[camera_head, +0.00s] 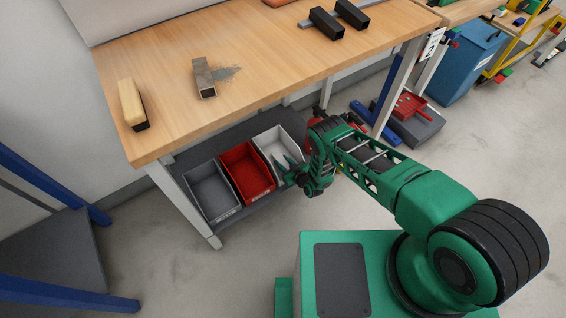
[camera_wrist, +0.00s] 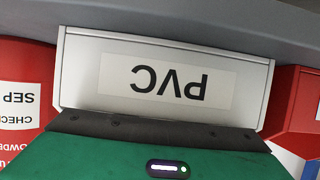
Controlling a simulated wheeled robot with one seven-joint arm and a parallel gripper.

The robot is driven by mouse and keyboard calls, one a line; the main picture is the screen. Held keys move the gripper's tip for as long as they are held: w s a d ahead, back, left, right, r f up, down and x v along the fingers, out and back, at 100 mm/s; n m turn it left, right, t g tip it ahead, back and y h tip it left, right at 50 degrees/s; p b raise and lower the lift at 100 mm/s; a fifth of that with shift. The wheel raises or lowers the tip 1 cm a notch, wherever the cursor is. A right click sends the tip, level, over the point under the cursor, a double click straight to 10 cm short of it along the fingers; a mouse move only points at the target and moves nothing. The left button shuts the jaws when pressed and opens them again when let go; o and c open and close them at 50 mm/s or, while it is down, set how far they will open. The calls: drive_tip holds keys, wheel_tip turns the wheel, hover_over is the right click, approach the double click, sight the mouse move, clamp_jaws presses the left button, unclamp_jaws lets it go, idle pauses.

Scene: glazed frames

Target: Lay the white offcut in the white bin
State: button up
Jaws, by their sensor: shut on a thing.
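The white bin (camera_head: 291,133) stands on the low shelf under the bench, at the right end of a row of bins. In the wrist view its front (camera_wrist: 84,75) fills the middle, with an upside-down PVC label. My gripper (camera_head: 286,170) is at the front of this bin, reaching in over its near edge. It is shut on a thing. The white offcut cannot be made out clearly in either view; the gripper and the bin hide it.
A red bin (camera_head: 240,164) and a grey bin (camera_head: 207,187) stand left of the white one. The bench top (camera_head: 150,75) overhangs them and carries a brush (camera_head: 131,103) and a metal tube (camera_head: 203,78). A bench leg (camera_head: 185,205) stands beside the grey bin.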

drive_tip(key=o, duration=1.1)
drive_tip(key=shift+f, duration=0.1)
drive_tip(key=shift+r, duration=0.35)
drive_tip(key=v, duration=1.2)
drive_tip(key=shift+r, duration=0.25)
